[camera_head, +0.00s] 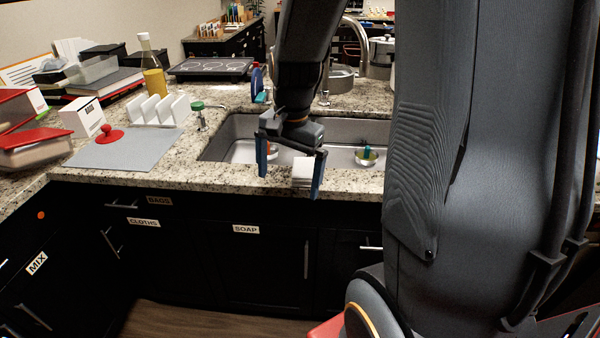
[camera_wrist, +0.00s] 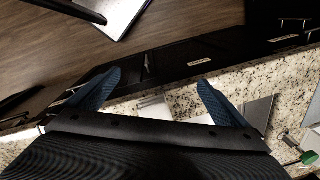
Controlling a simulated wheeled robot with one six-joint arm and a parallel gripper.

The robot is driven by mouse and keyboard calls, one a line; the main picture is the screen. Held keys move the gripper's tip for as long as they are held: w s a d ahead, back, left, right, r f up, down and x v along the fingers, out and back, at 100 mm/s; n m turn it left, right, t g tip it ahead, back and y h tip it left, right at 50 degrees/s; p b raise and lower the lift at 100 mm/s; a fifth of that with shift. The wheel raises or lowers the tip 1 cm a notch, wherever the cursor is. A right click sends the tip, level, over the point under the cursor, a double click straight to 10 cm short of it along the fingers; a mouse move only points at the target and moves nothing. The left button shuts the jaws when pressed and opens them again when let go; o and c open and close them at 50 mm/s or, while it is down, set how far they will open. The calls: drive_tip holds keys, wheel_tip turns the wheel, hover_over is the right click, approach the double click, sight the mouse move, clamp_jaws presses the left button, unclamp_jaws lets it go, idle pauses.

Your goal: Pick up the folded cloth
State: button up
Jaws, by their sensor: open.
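A small pale grey-white folded thing, which looks like the folded cloth (camera_head: 302,170), is at the front rim of the sink, on the counter's front strip. In the wrist view the cloth (camera_wrist: 154,107) shows as a pale patch between my fingers, partly hidden by my gripper body. My gripper (camera_head: 290,182) points down over the counter's front edge, with its two blue fingers apart. The right finger overlaps the cloth's right side in the head view; I cannot tell whether they touch. In the wrist view my gripper (camera_wrist: 159,78) is open.
The sink (camera_head: 237,134) lies just behind the cloth. Left of it are a grey mat (camera_head: 127,150), a red knob (camera_head: 109,134), a white rack (camera_head: 160,111) and a green-capped bottle (camera_head: 199,113). Dark cabinets (camera_head: 246,268) stand below the counter edge.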

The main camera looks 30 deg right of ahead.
sight(305, 166)
drive_tip(key=w+d+r+m, duration=0.1)
drive_tip(key=w+d+m, duration=0.1)
drive_tip(key=d+m, duration=0.1)
drive_tip(key=w+d+r+m, duration=0.1)
drive_tip(key=w+d+m, duration=0.1)
drive_tip(key=m, duration=0.3)
drive_tip(key=w+d+r+m+y, duration=0.1)
drive_tip(key=w+d+m, duration=0.1)
drive_tip(key=d+m, duration=0.2)
drive_tip(key=shift+w, duration=0.15)
drive_tip(key=shift+w+d+m, duration=0.1)
drive_tip(key=shift+d+m, duration=0.1)
drive_tip(key=shift+m, duration=0.1)
drive_tip(key=shift+w+a+f+p, duration=0.15)
drive_tip(key=shift+f+p, duration=0.25)
drive_tip(key=shift+f, duration=0.85)
drive_tip(key=shift+w+f+p, duration=0.15)
drive_tip(key=shift+f+p, duration=0.25)
drive_tip(key=shift+f, duration=0.85)
drive_tip(key=shift+w+a+f+p, duration=0.15)
drive_tip(key=shift+f+p, duration=0.25)
drive_tip(key=shift+f, duration=0.85)
drive_tip(key=shift+d, duration=0.1)
drive_tip(key=c, duration=1.2)
wheel_tip(305, 166, up, 10)
drive_tip(key=shift+r+b, duration=0.1)
drive_tip(key=shift+b, duration=1)
